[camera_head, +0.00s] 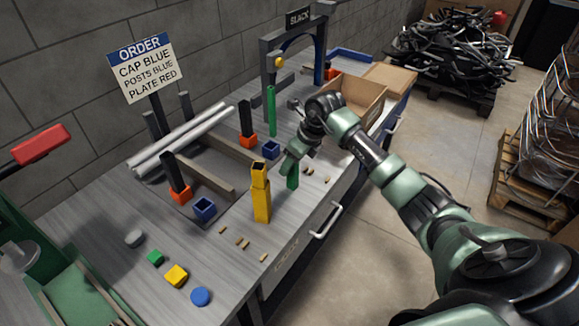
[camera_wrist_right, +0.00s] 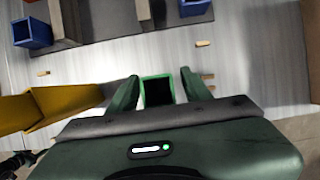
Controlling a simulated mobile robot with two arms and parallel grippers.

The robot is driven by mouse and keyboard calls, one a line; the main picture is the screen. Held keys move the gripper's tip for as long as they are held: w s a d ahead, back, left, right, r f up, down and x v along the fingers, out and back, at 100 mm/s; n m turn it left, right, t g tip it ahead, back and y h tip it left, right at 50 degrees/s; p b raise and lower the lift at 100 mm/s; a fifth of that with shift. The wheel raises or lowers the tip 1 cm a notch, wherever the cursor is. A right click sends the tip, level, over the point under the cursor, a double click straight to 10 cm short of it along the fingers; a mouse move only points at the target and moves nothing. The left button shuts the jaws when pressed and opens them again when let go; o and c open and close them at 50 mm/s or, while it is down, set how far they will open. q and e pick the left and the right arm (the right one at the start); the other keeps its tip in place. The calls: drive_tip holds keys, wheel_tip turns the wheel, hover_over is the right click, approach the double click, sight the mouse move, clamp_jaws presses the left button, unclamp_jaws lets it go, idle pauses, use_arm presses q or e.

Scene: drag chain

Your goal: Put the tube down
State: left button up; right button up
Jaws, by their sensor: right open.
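A green square tube (camera_head: 292,179) stands upright on the workbench (camera_head: 318,200), near its front edge. My right gripper (camera_head: 293,163) is over its upper part. In the right wrist view the open end of the green tube (camera_wrist_right: 158,91) lies between the two fingers of the gripper (camera_wrist_right: 160,84), which are apart, with small gaps visible beside the tube. A yellow square tube (camera_head: 261,195) stands upright to the left of it and also shows in the right wrist view (camera_wrist_right: 60,99). My left gripper is not in view.
Blue square sockets (camera_head: 204,208) and orange-based black posts (camera_head: 181,192) stand behind. Small wooden pegs (camera_head: 242,242) lie around the tubes. Loose caps (camera_head: 201,296) lie at the front left. A cardboard box (camera_head: 355,98) and a tall green post (camera_head: 271,110) are farther back.

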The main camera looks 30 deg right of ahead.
drive_tip(key=b+v, duration=0.1)
drive_tip(key=v, duration=0.8)
drive_tip(key=shift+s+r, duration=0.2)
drive_tip(key=shift+r, duration=0.15)
drive_tip(key=shift+f, duration=0.1)
